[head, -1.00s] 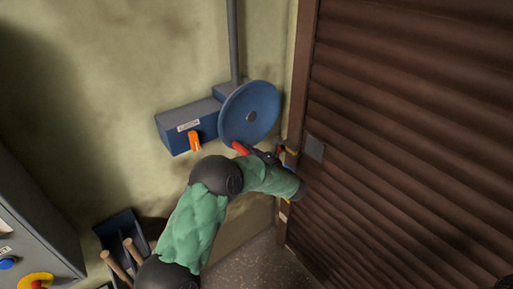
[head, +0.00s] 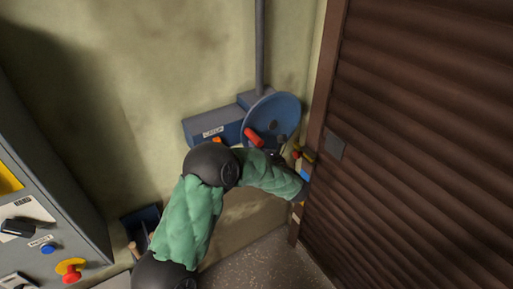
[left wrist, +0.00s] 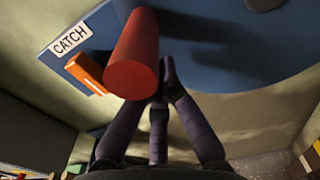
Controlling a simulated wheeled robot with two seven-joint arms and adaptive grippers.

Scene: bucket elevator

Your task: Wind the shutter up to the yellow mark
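The blue crank wheel (head: 285,113) is on the wall left of the brown ribbed shutter (head: 430,130). Its red handle (head: 254,137) sticks out at the wheel's lower left and shows large in the left wrist view (left wrist: 132,62). My left gripper (left wrist: 163,82) has its fingertips together just beside and beyond the handle, not around it. The orange catch lever (left wrist: 86,73) sits under the CATCH label (left wrist: 70,40). My right gripper is out of view.
A blue-grey box (head: 210,125) joins the wheel, with a vertical pipe (head: 260,45) above. A grey control cabinet (head: 45,205) with a red-and-yellow knob (head: 70,268) stands at left. A dark bin (head: 140,217) is on the wall below. Speckled floor (head: 270,265) lies clear at bottom.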

